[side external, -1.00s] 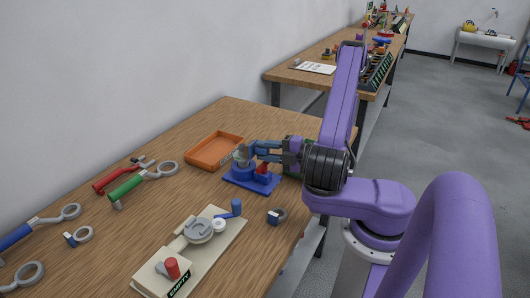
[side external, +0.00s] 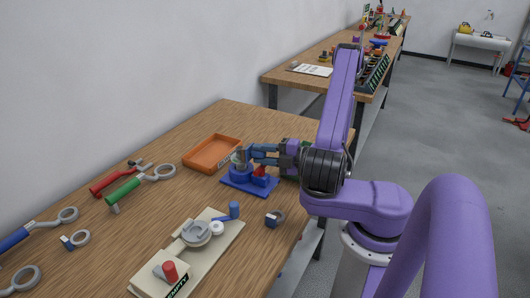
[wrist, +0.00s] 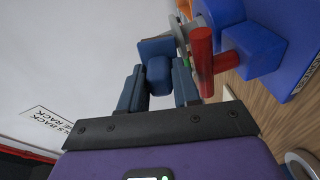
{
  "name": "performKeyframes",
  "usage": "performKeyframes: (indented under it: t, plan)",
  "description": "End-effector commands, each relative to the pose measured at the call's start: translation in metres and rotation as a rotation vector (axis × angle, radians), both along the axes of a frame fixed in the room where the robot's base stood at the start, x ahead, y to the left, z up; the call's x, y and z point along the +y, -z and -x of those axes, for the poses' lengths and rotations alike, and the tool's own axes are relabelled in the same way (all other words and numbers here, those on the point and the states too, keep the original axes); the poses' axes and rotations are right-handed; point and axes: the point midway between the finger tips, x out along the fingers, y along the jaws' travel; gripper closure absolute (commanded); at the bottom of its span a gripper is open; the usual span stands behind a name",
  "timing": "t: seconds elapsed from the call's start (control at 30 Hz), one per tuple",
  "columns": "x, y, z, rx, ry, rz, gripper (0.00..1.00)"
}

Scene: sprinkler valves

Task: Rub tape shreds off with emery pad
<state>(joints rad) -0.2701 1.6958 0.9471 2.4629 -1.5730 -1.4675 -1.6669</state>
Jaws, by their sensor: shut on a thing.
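My gripper (side external: 258,154) is shut on a blue block with a flat plate, apparently the emery pad (wrist: 157,68); it is seen between the two dark fingers in the wrist view (wrist: 159,88). The blue valve fixture (side external: 249,184) stands below and beside the fingertips, with a red part (side external: 260,171). In the wrist view a red cylinder (wrist: 203,62) and a blue block (wrist: 255,48) of the fixture lie right of the pad. A grey round part (wrist: 180,36) is right beside the pad's plate; contact cannot be told. Tape shreds are too small to make out.
An orange tray (side external: 213,152) lies behind the fixture. A beige board (side external: 198,256) marked EMPTY stands in front. A small roll-like piece (side external: 275,217) is near the table edge. Red and green-handled tools (side external: 122,190) lie left. A wall bounds the left side.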

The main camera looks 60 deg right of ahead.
Motion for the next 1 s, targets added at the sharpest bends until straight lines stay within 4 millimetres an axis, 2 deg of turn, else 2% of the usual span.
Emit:
performKeyframes:
  t: [0.47,1.0]
  plan:
    - [0.004,0.000,0.000,0.000,0.001,0.000,1.00]
    - [-0.017,0.000,0.000,0.000,0.001,0.001,1.00]
